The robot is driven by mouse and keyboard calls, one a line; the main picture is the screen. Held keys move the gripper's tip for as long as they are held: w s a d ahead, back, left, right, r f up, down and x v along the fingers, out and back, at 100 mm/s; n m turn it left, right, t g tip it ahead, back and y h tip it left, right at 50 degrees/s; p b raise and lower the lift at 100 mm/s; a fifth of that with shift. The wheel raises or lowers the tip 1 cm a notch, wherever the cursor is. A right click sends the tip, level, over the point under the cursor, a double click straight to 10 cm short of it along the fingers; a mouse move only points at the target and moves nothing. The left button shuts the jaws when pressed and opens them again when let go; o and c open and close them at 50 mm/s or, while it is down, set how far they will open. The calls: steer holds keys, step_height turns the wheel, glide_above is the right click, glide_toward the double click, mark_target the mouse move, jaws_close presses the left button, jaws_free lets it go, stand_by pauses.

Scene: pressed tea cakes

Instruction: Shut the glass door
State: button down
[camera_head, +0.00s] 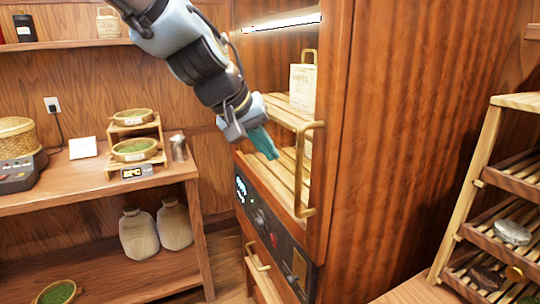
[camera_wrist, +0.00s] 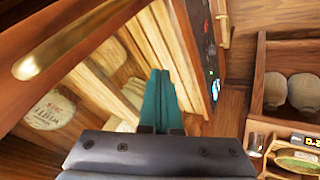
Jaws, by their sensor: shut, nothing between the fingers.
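The tall wooden cabinet (camera_head: 375,150) has a glass door whose clear pane is hard to make out. Its pale brass handle (camera_head: 301,172) stands upright by the near edge of the cabinet front. The handle also shows at the upper left in the wrist view (camera_wrist: 38,62). My gripper (camera_head: 268,150) is shut and empty, with teal fingers, left of the handle and before the lit shelves. In the wrist view its fingers (camera_wrist: 159,85) overlap the slatted shelves. I cannot tell how far the door stands open, or whether the fingers touch the glass.
A dark control panel (camera_head: 270,228) and a drawer handle (camera_head: 256,255) lie below the door. A wrapped package (camera_head: 302,85) stands on a cabinet shelf. A wooden bench (camera_head: 85,190) with a scale and tea trays is at left. A slatted rack (camera_head: 470,190) stands at right.

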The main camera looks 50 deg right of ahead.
steer(key=b+v, duration=0.1)
steer(key=v, duration=0.7)
steer(key=shift+s+a+r+b, duration=0.15)
steer(key=shift+s+a+b, duration=0.2)
steer(key=shift+s, duration=0.4)
steer(key=shift+d, duration=0.1)
steer(key=w+a+f+n+t+y, duration=0.25)
steer(key=w+a+f, duration=0.35)
steer(key=w+a, duration=0.4)
steer(key=w+a+f+n+t+y, duration=0.1)
steer(key=w+a+f+n, duration=0.2)
steer(key=w+a+f, duration=0.5)
steer(key=w+a+f+n+y, duration=0.1)
steer(key=a+f, duration=0.3)
steer(key=a, duration=0.8)
steer(key=a+f+n+y, duration=0.2)
steer(key=a+f, duration=0.2)
steer(key=a, duration=0.9)
steer(key=shift+w+g+y, duration=0.35)
steer(key=shift+w+g, duration=0.05)
steer(key=shift+g, duration=0.05)
steer(key=shift+a+n, duration=0.1)
steer(key=shift+n, duration=0.15)
